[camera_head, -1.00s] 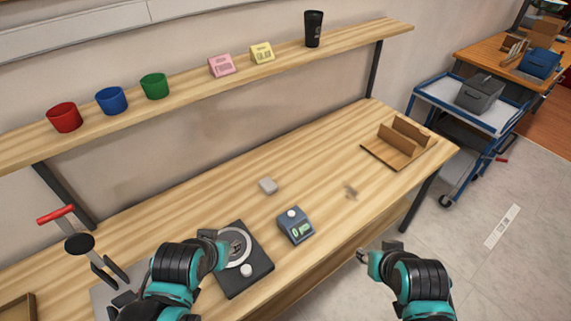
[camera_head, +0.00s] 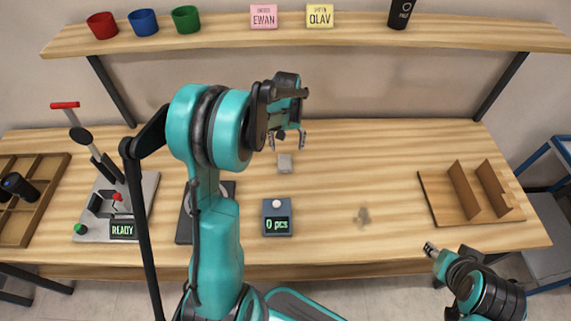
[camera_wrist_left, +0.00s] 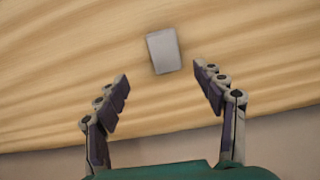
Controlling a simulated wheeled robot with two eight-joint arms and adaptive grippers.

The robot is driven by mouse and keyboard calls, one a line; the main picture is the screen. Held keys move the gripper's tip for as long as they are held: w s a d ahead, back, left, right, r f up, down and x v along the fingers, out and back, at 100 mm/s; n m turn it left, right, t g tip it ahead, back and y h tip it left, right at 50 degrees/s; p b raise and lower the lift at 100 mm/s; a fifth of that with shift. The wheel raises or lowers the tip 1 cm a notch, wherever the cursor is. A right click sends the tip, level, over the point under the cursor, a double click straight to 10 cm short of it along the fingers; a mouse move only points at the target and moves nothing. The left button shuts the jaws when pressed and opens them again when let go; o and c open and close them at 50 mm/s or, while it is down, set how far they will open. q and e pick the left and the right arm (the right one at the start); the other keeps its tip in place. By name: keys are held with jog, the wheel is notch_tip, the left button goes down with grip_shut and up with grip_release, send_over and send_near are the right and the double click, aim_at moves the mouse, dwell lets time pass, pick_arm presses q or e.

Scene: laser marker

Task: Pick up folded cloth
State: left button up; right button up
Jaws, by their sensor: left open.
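The folded cloth (camera_head: 284,163) looks like a small pale grey block and lies on the wooden workbench, right of the middle of the left arm. It also shows in the left wrist view (camera_wrist_left: 164,50), just beyond and between the fingertips, not touched. My left gripper (camera_head: 288,141) is open and empty, pointing down above the bench by the cloth. Its two spread fingers show in the left wrist view (camera_wrist_left: 161,72). My right gripper (camera_head: 432,249) is at the bench's front edge at right, far from the cloth; its jaw opening is too small to read.
A counting scale (camera_head: 277,226) reading "0 pcs" stands in front of the cloth. A dark device (camera_head: 184,230) is partly hidden by my left arm. A lever press (camera_head: 92,222) and wooden tray (camera_head: 52,200) are at left, a wooden holder (camera_head: 440,205) at right. A shelf (camera_head: 220,40) runs above.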

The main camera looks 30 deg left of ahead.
pick_arm(q)
jog(key=b, duration=0.1)
send_over(285, 161)
notch_tip(285, 161, down, 4)
jog(key=shift+a+f, duration=0.1)
notch_tip(285, 161, down, 6)
jog(key=b, duration=0.2)
jog(key=shift+s+r+b, duration=0.1)
jog(key=shift+r+b, duration=0.1)
jog(key=shift+b, duration=0.1)
jog(key=shift+r, duration=0.15)
jog(key=c, duration=1.1)
